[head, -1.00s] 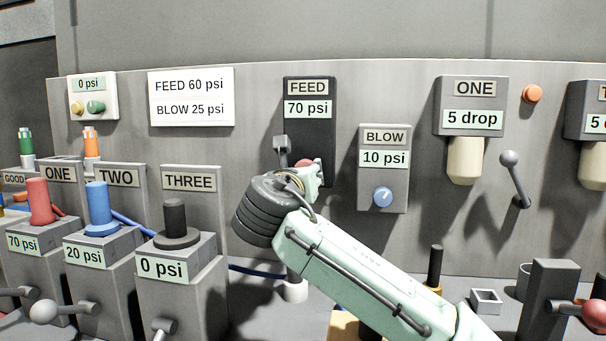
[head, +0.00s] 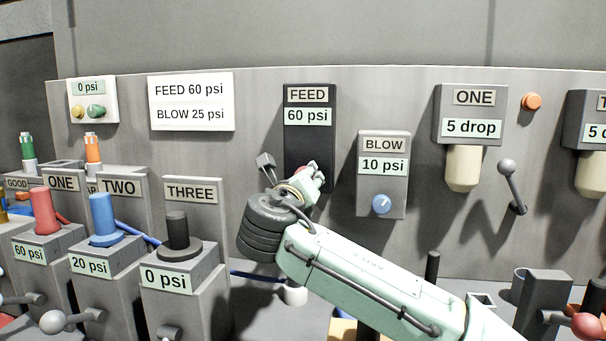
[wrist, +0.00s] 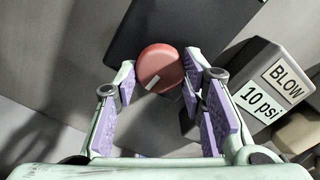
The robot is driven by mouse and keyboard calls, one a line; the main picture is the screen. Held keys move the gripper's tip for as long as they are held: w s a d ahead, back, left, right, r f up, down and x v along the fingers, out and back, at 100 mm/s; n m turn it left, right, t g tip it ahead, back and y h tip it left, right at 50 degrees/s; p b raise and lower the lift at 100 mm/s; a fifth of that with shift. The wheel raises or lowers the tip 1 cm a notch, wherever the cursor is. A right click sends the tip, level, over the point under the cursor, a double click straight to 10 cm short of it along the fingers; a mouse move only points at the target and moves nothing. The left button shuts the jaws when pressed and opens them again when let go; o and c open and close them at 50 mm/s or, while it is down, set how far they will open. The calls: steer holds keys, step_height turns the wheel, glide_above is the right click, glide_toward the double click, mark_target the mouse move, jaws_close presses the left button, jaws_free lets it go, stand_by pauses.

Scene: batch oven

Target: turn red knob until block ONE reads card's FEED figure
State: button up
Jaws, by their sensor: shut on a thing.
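The card (head: 191,101) on the back panel reads FEED 60 psi and BLOW 25 psi. The FEED unit (head: 309,150) is a dark box whose display reads 60 psi. Its red knob (wrist: 160,66) shows between my gripper's fingers in the wrist view, with a white mark toward its lower left. My gripper (wrist: 160,82) is shut on the red knob. In the head view, my gripper (head: 312,178) is in front of the FEED unit's lower part and largely hides the knob. Block ONE (head: 48,244) at the left carries a red fitting (head: 43,213) and reads 60 psi.
The BLOW box (head: 383,178) with a blue knob stands close to the right of my gripper and reads 10 psi. Block TWO (head: 105,252) reads 20 psi and block THREE (head: 180,267) reads 0 psi. A drop unit ONE (head: 468,113) and a lever (head: 510,185) are further right.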

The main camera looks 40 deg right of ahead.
steer(key=shift+n, duration=0.6)
steer(key=o, duration=1.1)
steer(key=shift+o, duration=0.2)
steer(key=shift+a, duration=0.1)
steer(key=v, duration=1.2)
